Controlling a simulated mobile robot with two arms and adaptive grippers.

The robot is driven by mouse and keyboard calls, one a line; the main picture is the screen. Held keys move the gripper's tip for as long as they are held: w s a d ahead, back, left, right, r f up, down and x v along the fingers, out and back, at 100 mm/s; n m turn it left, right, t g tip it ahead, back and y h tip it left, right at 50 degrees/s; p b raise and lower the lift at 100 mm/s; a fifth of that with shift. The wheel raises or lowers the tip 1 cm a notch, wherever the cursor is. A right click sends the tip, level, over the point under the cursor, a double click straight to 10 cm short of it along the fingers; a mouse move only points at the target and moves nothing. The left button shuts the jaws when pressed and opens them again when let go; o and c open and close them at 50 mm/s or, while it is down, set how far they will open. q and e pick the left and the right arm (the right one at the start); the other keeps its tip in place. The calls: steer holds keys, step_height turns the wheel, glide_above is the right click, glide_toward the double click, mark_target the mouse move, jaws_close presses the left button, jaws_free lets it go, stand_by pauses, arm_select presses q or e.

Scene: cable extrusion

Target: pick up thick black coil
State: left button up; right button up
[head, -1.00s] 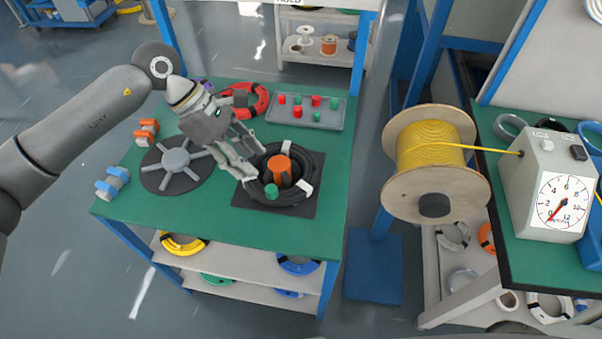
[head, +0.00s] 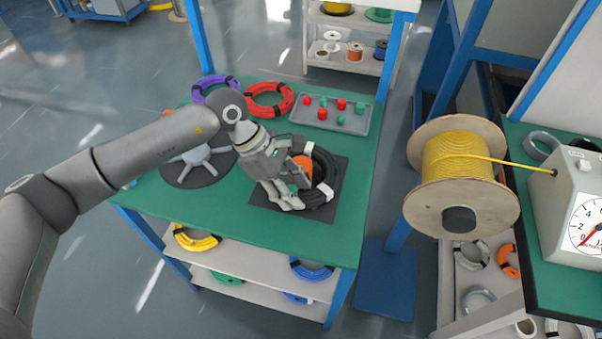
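The thick black coil (head: 328,168) lies on a dark square mat on the green table, around an orange cylinder (head: 302,168). The gripper hides the left part of the coil and part of the orange cylinder. Whether the fingers touch or close on the coil cannot be told. My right gripper is not in view.
Purple (head: 216,90) and red (head: 269,100) coils lie at the back of the table, beside a grey tray (head: 350,123) of red and green pegs. A spoked disc (head: 186,172) is to the left. A yellow cable spool (head: 458,165) stands to the right.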

arm_select(q)
jaws_close()
steer(key=shift+r, duration=0.15)
